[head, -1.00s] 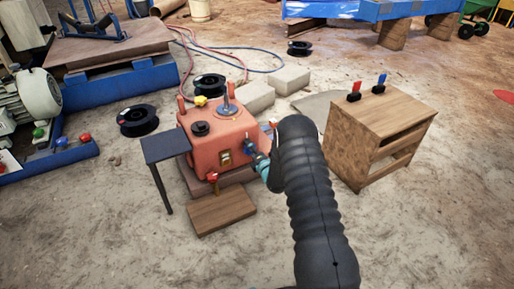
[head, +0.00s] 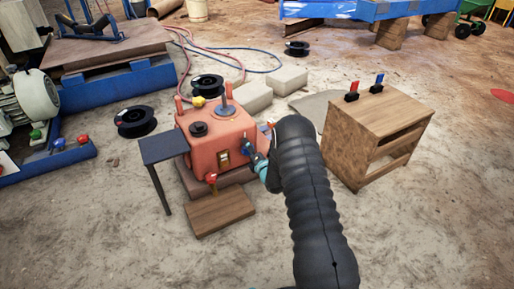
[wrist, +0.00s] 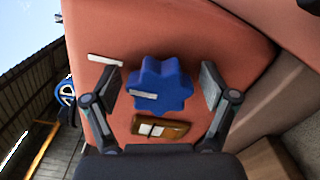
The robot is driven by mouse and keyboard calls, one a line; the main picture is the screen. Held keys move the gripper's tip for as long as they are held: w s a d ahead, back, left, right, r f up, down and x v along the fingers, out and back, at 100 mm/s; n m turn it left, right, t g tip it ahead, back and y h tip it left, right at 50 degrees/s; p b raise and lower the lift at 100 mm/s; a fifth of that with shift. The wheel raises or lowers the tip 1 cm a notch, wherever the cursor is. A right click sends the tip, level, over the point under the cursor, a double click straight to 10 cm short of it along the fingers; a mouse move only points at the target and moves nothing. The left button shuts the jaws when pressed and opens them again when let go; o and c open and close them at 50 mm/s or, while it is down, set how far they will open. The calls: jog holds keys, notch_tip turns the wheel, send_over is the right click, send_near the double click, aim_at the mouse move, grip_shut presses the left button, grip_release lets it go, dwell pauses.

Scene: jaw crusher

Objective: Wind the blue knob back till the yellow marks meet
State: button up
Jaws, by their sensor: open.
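The blue knob (wrist: 160,84), lobed like a star, is on the face of an orange-red housing (wrist: 240,50). A pale mark (wrist: 143,94) on the knob points left. Another pale mark (wrist: 104,60) is on the housing at the knob's upper left; the two are apart and not in line. Both look whitish rather than yellow. My gripper (wrist: 160,90) is open, with one finger on each side of the knob and visible gaps to it. In the head view my gripper (head: 254,157) is at the right side of the orange-red box (head: 217,130), largely covering the knob.
A brown plate with a pale switch (wrist: 160,128) is just below the knob. A small dark table (head: 163,147) and a wooden step (head: 220,212) stand by the box. A wooden stand (head: 400,105) is to the right of my arm. Hoses (head: 230,62) lie behind.

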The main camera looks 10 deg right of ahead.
jog(key=v, duration=1.2)
dwell(0.3)
